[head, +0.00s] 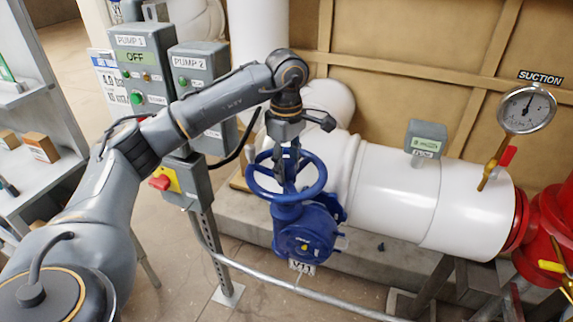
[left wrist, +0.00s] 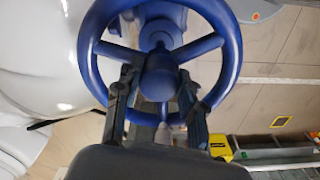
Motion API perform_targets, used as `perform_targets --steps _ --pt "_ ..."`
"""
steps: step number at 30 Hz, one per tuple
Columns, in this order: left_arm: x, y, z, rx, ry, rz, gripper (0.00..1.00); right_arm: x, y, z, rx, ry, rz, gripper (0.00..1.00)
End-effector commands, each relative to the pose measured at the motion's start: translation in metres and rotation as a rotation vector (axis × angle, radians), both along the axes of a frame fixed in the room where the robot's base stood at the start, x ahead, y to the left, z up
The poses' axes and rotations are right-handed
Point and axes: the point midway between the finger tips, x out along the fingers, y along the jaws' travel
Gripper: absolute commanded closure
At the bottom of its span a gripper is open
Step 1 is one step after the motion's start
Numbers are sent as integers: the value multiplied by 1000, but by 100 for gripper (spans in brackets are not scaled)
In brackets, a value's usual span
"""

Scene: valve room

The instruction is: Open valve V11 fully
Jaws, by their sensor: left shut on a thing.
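The blue handwheel (head: 320,184) of valve V11 stands in the middle of the head view, with its blue gearbox (head: 318,225) and the V11 tag (head: 301,267) below it. My left gripper (head: 289,180) reaches down onto the wheel from above. In the left wrist view, the fingers of the left gripper (left wrist: 157,85) lie on both sides of the handwheel's hub (left wrist: 160,72), inside the rim, shut on the wheel. The finger contact is partly hidden by the fingers. A small yellow mark shows on the gearbox face; its reading is too small to tell. My right gripper is not in view.
The PUMP 1 box (head: 130,70) and PUMP 2 box (head: 196,75) stand left of the valve, above a red-and-yellow switch (head: 165,182). A white pipe (head: 395,200) runs right to a SUCTION gauge (head: 526,108). A grey rail (head: 290,292) crosses low in front.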

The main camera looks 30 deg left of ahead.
Motion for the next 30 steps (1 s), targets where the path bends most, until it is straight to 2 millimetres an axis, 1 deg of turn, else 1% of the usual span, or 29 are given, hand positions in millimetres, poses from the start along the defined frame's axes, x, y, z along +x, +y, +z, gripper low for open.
perform_targets --steps 1,6,9,14,16,24,27,30 --pt "-5 -1 -9 3 27 68 96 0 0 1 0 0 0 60" --pt "-5 -1 -10 2 28 312 96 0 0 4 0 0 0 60" --pt "-5 -1 -10 2 26 409 96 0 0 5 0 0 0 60" --pt "-5 -1 -10 2 26 479 96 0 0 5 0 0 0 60" --pt "-5 -2 -10 1 27 546 96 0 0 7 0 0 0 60" --pt "-5 -1 -9 2 25 946 96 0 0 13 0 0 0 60" --pt "-5 -1 -9 2 25 1067 96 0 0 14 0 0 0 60" --pt "-5 -2 -10 2 24 1135 96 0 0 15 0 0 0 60"
